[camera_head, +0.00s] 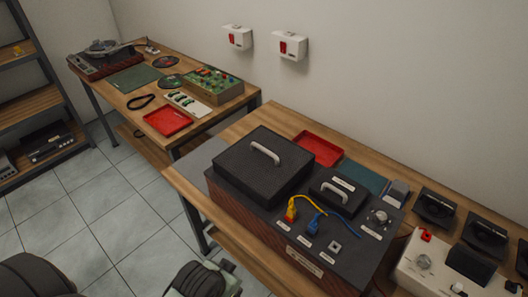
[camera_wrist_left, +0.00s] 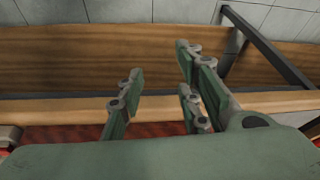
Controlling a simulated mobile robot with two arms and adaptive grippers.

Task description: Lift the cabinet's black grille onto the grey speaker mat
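The black grille (camera_head: 263,165) is a large dark square panel with a pale handle (camera_head: 265,152). It lies on the left part of the cabinet (camera_head: 283,236), which has reddish-brown sides and stands on the near workbench. A plain grey mat (camera_head: 204,156) lies flat on the bench to the left of the cabinet, partly hidden by it. My left gripper (camera_wrist_left: 160,95) is open, its green fingers apart with nothing between them. In the head view, a green and black part of my arm (camera_head: 203,280) shows low, in front of the bench. My right gripper is not in view.
A smaller black lid with a handle (camera_head: 333,193), yellow and blue plugs and small parts sit on the cabinet's right half. A red tray (camera_head: 318,148) and teal mat (camera_head: 363,179) lie behind. A cream unit (camera_head: 435,264) stands right. Another bench (camera_head: 215,112) stands behind left.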

